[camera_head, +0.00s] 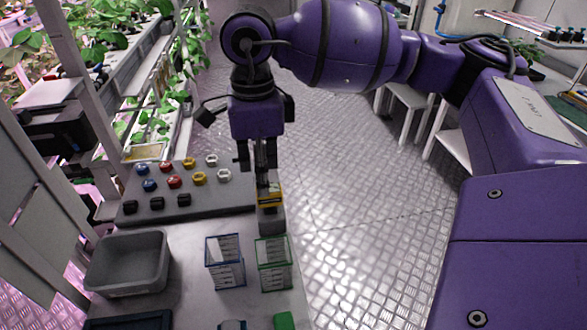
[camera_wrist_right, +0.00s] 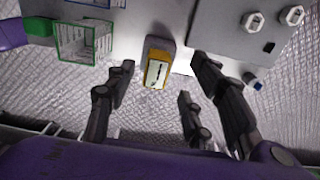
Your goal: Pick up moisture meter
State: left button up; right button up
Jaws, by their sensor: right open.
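The moisture meter (camera_head: 270,197), a small yellow and grey block with a pale face, stands at the right edge of the grey table. It also shows in the right wrist view (camera_wrist_right: 157,66), just beyond the fingers. My right gripper (camera_head: 259,172) points down above the meter, and its fingers partly hide the meter's top in the head view. In the right wrist view my right gripper (camera_wrist_right: 160,90) has its fingers spread wide with the meter near the middle of the gap. I see no grip on the meter. My left gripper is not in view.
A panel (camera_head: 232,203) with several coloured knobs lies left of the meter. A green-framed holder (camera_head: 273,264), a blue-framed holder (camera_head: 225,262) and a grey bin (camera_head: 128,263) stand nearer. Plant racks are at left; open metal floor lies right of the table.

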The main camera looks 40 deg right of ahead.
aim_at(269, 198)
jog(key=shift+s+d+f, duration=0.15)
jog(key=shift+s+f, duration=0.1)
jog(key=shift+f, duration=0.35)
jog(key=f, duration=0.4)
jog(key=f+p, duration=0.1)
jog(key=f, duration=0.1)
jog(key=shift+s+d, duration=0.2)
jog(key=shift+d, duration=0.1)
jog(key=shift+c, duration=0.5)
grip_shut()
